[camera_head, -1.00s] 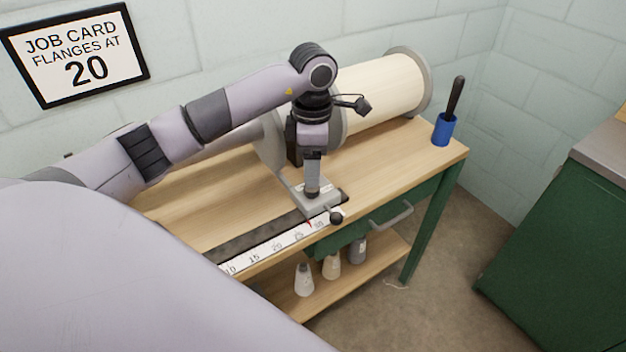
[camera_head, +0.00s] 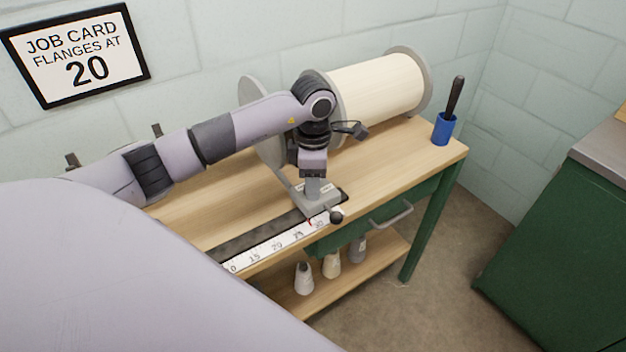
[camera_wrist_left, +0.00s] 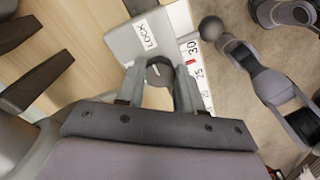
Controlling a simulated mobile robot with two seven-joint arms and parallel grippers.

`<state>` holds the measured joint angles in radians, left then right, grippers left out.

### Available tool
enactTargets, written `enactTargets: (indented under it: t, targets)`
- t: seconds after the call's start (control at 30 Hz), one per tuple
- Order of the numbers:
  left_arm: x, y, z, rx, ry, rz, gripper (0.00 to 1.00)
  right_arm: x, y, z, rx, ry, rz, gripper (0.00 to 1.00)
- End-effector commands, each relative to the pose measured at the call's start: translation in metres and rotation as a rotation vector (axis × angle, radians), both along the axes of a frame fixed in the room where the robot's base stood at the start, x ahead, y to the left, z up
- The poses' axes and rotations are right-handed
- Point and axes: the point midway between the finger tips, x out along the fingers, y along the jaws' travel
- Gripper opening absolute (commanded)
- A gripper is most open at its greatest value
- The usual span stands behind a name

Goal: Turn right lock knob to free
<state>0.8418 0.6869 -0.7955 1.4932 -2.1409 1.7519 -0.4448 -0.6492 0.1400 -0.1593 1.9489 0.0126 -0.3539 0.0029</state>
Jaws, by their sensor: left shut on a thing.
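The right lock knob (camera_wrist_left: 160,72) is a round dark grey knob with a white mark across its top, on a light grey carriage block (camera_wrist_left: 164,32). A LOCK label (camera_wrist_left: 145,35) is on the block beside it. My left gripper (camera_wrist_left: 158,80) is shut on the knob, a finger on either side. In the head view, my left gripper (camera_head: 314,190) points down onto the carriage (camera_head: 322,204) at the right end of the rail, hiding the knob. My right gripper is not in view.
A white scale (camera_head: 275,246) runs along the bench front, with a red pointer near its 30 end. A black ball knob (camera_head: 336,216) sticks out in front of the carriage. A cream warp roll (camera_head: 378,88) lies behind. A job card (camera_head: 80,55) reads flanges at 20.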

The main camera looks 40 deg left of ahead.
Motion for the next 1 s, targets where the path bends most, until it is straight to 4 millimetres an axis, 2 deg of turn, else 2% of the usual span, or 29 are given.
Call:
enactTargets:
  t: [0.37, 1.0]
  targets:
    - [0.0007, 0.0006, 0.0012, 0.000, -0.001, 0.119, 0.06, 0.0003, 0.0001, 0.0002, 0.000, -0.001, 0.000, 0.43]
    - [0.0017, 0.0019, 0.0017, -0.001, -0.002, 0.698, 0.06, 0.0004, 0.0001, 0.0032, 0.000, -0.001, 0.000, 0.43]
